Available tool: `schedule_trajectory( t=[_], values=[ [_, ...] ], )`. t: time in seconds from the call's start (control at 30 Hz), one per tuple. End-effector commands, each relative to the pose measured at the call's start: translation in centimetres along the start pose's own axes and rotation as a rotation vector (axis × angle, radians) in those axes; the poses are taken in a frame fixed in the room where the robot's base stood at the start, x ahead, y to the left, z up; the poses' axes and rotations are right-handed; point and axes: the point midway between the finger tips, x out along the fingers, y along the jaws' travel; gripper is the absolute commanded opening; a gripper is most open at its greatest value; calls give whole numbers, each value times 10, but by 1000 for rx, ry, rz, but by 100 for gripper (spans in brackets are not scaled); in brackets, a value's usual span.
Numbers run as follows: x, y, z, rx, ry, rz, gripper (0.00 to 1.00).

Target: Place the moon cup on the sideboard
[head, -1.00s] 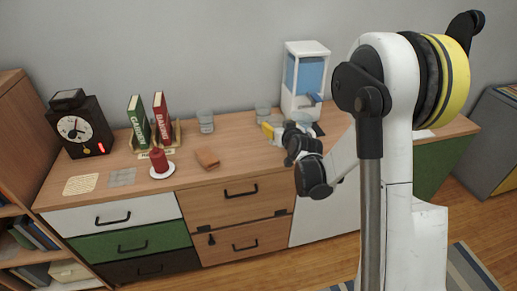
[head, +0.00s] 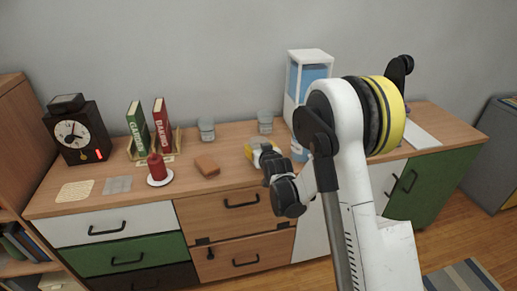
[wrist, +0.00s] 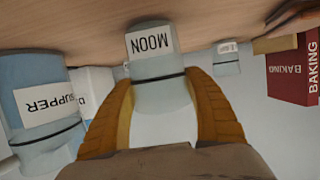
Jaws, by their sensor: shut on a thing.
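The moon cup (wrist: 155,97) is a pale, see-through cup with a dark band and a white MOON label, in the middle of the wrist view. My gripper (head: 257,150) has its two yellow fingers around the cup, one on each side, and is shut on it. In the head view the held cup is mostly hidden by the gripper. The gripper is over the middle of the wooden sideboard top (head: 232,172), near its front edge. The sideboard surface shows close to the cup in the wrist view; I cannot tell whether they touch.
A SUPPER cup (wrist: 45,78) stands close beside the held cup.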

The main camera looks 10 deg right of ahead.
Motion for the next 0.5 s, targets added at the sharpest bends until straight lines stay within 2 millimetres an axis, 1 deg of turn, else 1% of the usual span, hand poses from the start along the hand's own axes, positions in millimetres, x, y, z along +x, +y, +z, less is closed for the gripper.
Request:
schedule_trajectory(
  t=[0.1,0.13,0.2,0.5],
  values=[
    [1,0,2,0,0,0,31],
    [1,0,3,0,0,0,63],
    [1,0,2,0,0,0,83],
    [1,0,2,0,0,0,83]
  ],
)
